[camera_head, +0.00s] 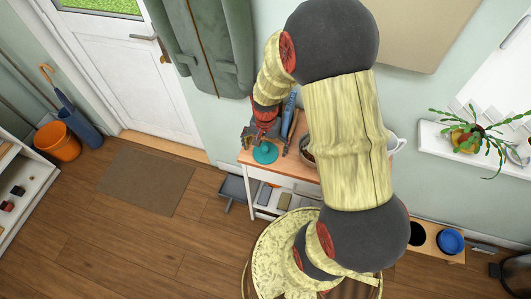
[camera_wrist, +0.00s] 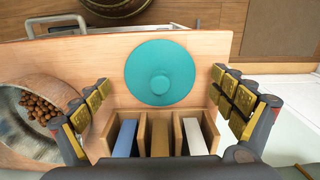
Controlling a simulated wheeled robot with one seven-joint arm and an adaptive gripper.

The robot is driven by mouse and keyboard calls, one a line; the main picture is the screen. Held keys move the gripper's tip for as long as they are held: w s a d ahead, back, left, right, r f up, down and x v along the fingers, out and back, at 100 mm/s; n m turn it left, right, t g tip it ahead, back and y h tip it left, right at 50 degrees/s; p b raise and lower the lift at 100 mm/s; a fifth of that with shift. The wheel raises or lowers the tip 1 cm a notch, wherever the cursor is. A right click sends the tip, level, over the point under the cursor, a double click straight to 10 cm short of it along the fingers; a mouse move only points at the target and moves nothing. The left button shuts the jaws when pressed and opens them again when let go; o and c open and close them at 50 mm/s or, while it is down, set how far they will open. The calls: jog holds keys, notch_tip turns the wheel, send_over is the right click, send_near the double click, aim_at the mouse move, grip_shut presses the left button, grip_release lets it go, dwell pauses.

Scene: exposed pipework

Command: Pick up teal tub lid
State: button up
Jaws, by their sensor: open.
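The teal tub lid (camera_wrist: 160,73) is a round flat disc with a small knob in its middle. It lies on the wooden tabletop (camera_wrist: 110,45), close to the table's edge. In the head view the lid (camera_head: 265,153) shows at the left end of the table. My gripper (camera_wrist: 160,108) is open and empty, with one gold-padded finger on each side of the picture. The lid lies beyond the fingertips, between their lines, and nothing touches it that I can see. In the head view my gripper is just behind the lid, small and partly hidden by my wrist.
A wooden organiser (camera_wrist: 158,135) with blue, brown and white items in its slots stands between my fingers, close to the lid. A bowl of brown pellets (camera_wrist: 35,118) is beside the left finger. A doormat (camera_head: 147,181) and open floor lie left of the table.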

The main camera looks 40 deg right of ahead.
jog(key=c, duration=0.3)
jog(key=c, duration=1.1)
jog(key=shift+s+f, duration=0.1)
jog(key=c, duration=0.4)
